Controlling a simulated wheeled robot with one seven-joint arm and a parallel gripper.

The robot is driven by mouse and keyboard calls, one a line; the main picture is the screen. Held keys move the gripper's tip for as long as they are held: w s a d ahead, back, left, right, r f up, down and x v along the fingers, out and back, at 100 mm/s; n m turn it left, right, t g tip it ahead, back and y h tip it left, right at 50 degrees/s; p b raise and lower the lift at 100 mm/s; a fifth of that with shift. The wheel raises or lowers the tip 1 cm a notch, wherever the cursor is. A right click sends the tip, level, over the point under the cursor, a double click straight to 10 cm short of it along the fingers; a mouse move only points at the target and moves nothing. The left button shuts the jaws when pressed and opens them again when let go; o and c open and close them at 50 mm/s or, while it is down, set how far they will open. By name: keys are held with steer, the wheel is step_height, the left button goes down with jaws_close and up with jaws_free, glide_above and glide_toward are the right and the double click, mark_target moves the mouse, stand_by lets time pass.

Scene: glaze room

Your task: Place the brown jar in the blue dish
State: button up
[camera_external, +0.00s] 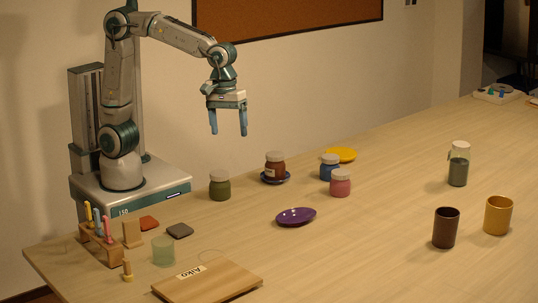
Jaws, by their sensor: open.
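The brown jar (274,164), with a pale lid and a light label, stands upright on a small dark blue dish (286,180) near the back of the table. The dish's rim shows around the jar's base. My gripper (228,134) is open and empty, pointing down. It is in the air above the table, up and to the left of the jar, and apart from it.
A green jar (220,187) stands left of the dish; blue (329,169) and pink (340,184) jars stand right. A purple dish (296,217) lies in front, a yellow dish (343,154) behind. A wooden board (208,281) lies at the front.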

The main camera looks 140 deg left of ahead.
steer(key=s+d+f+m+t, duration=0.1)
steer(key=s+d+f+m, duration=0.1)
steer(key=s+d+m, duration=0.4)
steer(key=s+d+f+m+t, duration=0.1)
steer(key=s+d+m, duration=0.5)
steer(key=d+m, duration=0.6)
steer(key=f+m, duration=0.1)
steer(key=m, duration=0.3)
steer(key=shift+s, duration=0.35)
